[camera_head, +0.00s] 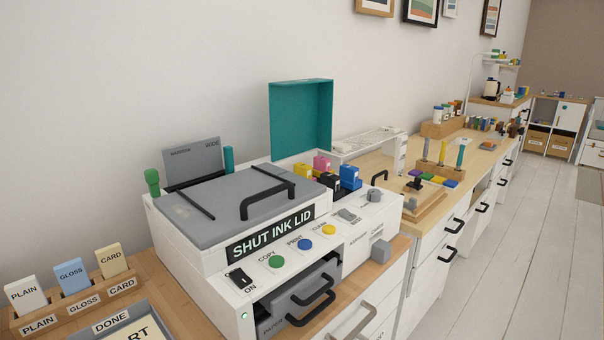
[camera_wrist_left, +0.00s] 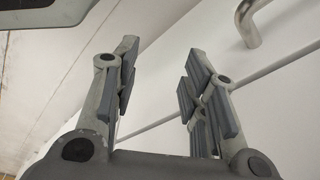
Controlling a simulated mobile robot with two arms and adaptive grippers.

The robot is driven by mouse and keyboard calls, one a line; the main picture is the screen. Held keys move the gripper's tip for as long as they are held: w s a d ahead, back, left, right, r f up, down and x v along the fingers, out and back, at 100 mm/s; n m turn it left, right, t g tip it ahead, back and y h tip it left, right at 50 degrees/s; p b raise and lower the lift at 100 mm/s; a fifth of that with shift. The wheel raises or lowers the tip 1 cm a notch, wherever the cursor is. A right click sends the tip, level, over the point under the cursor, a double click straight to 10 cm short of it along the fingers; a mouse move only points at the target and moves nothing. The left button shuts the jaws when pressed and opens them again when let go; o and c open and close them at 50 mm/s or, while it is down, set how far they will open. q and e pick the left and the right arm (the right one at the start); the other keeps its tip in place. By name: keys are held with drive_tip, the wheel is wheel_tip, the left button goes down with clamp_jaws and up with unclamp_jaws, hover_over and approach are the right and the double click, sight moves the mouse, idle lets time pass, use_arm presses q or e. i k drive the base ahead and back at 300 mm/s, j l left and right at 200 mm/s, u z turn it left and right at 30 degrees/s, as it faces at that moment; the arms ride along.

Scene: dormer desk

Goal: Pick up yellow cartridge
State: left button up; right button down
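The yellow cartridge (camera_head: 301,170) sits at the left of a small group of cartridges in the printer's ink bay in the head view. A magenta cartridge (camera_head: 321,162), a black cartridge (camera_head: 330,182) and a blue cartridge (camera_head: 350,177) stand close by it. The teal ink lid (camera_head: 303,118) stands open behind them. The lower part of the yellow cartridge is hidden. My left gripper (camera_wrist_left: 160,75) shows only in the left wrist view, its fingers apart with nothing between them, before a white front. My right gripper is not in view.
The white printer (camera_head: 215,262) has a grey scanner lid (camera_head: 240,203) with a raised black handle left of the cartridges. Its buttons and paper tray (camera_head: 300,300) face front. A card holder (camera_head: 75,305) stands at left. A metal handle (camera_wrist_left: 246,25) is near my left gripper.

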sight(303, 174)
drive_tip(key=i+l, duration=0.15)
drive_tip(key=l, duration=0.3)
drive_tip(key=i+l+u, duration=0.1)
drive_tip(key=l, duration=0.35)
drive_tip(key=i+l, duration=0.15)
drive_tip(key=l, duration=0.3)
drive_tip(key=i+l+u, duration=0.1)
drive_tip(key=l, duration=0.35)
drive_tip(key=i+l, duration=0.15)
drive_tip(key=l, duration=0.3)
